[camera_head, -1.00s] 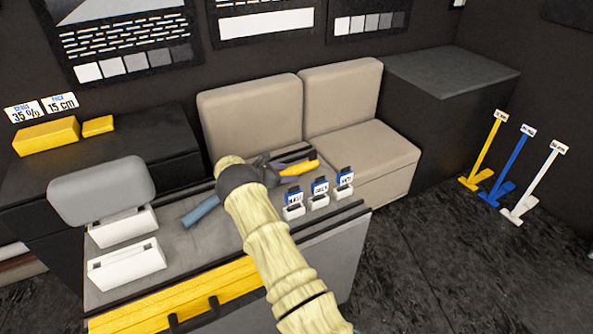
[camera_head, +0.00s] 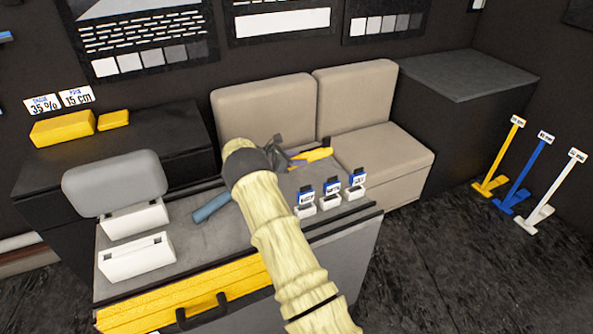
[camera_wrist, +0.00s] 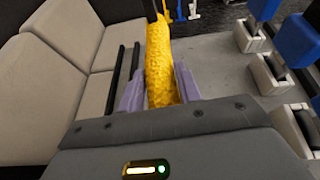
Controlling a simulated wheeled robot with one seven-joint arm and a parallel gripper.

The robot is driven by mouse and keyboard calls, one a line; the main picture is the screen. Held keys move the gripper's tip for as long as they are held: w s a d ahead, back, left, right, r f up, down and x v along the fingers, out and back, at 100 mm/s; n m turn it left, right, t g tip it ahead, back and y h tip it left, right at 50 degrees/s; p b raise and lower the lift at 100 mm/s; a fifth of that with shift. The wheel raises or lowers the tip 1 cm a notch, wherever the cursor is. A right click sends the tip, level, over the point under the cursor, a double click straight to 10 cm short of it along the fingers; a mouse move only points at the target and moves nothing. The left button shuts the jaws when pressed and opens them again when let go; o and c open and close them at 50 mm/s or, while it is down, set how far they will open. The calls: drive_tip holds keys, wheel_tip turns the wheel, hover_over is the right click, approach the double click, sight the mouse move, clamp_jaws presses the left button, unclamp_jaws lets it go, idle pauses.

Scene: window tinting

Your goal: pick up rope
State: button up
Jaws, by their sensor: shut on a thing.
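The rope is a thick, rough yellow length in the wrist view (camera_wrist: 161,75), standing between the two pale purple fingers of my gripper (camera_wrist: 159,90). The fingers press on it from both sides. A dark piece covers its top end, which runs out of the frame. In the head view the rope (camera_head: 314,155) shows as a short yellow piece in front of the sofa seats, just right of my gripper (camera_head: 293,158). My own arm hides part of the counter below it. I cannot tell whether the rope touches the counter.
Several white holders with blue-topped items (camera_head: 331,194) stand on the grey counter (camera_head: 190,238), right of my arm. A blue cylinder (camera_head: 212,205) and white boxes (camera_head: 137,257) lie left. A beige sofa (camera_head: 375,150) stands behind. Yellow, blue and white stands are at far right.

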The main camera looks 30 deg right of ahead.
wheel_tip(320, 180, up, 22)
drive_tip(key=b, duration=0.1)
drive_tip(key=shift+r, duration=0.15)
